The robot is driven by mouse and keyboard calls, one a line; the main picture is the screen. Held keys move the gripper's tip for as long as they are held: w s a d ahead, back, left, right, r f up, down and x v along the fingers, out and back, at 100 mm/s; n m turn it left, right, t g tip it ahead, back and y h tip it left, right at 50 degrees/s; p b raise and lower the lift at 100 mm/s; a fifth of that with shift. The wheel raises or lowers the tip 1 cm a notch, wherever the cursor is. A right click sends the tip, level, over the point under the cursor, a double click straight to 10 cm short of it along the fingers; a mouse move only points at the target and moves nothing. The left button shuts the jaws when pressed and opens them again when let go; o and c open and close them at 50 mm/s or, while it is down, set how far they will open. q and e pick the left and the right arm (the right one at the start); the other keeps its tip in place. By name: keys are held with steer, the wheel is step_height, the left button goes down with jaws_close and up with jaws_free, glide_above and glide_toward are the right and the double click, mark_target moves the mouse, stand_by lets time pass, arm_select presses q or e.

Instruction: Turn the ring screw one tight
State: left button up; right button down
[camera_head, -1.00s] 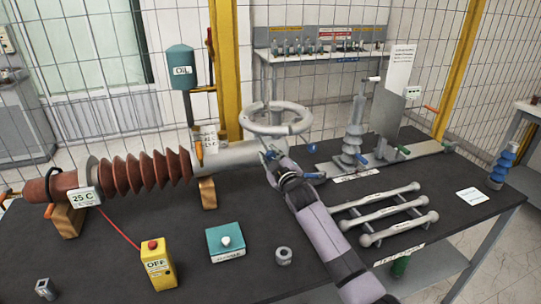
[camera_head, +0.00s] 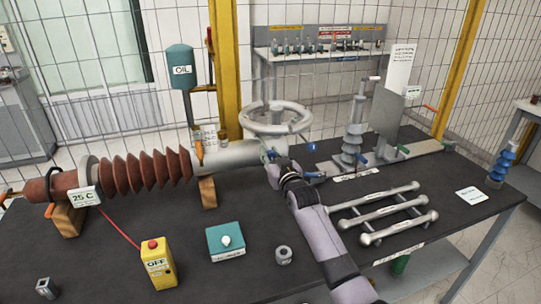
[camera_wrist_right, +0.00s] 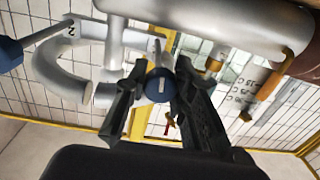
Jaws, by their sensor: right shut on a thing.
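A large pale grey ring (camera_head: 300,122) stands at the end of a grey cylinder (camera_head: 235,152) on the bushing. My right gripper (camera_head: 271,156) is at the near side, just below the ring. In the right wrist view, a round blue screw head (camera_wrist_right: 158,85) with a small label sits between the black fingertips of my right gripper (camera_wrist_right: 157,88), which are shut on it. Another blue knob (camera_head: 312,147) stands to the right of the ring. It also shows at the left of the right wrist view (camera_wrist_right: 9,54), beside a rod marked 2. My left gripper is out of view.
The dark table (camera_head: 110,240) holds a yellow OFF box (camera_head: 158,265), a teal box (camera_head: 226,243) and a metal nut (camera_head: 283,255). Grey rods (camera_head: 385,213) lie right of my right arm.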

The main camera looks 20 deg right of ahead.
steer(key=shift+f, duration=0.25)
stand_by(0.3)
steer(key=c, duration=1.7)
jaws_free()
steer(key=o, duration=0.4)
steer(key=shift+r, duration=0.2)
steer(key=shift+c, duration=0.2)
steer(key=shift+s, duration=0.1)
steer(key=s, duration=1.2)
steer(key=shift+d, duration=0.45)
steer(key=shift+w, duration=0.1)
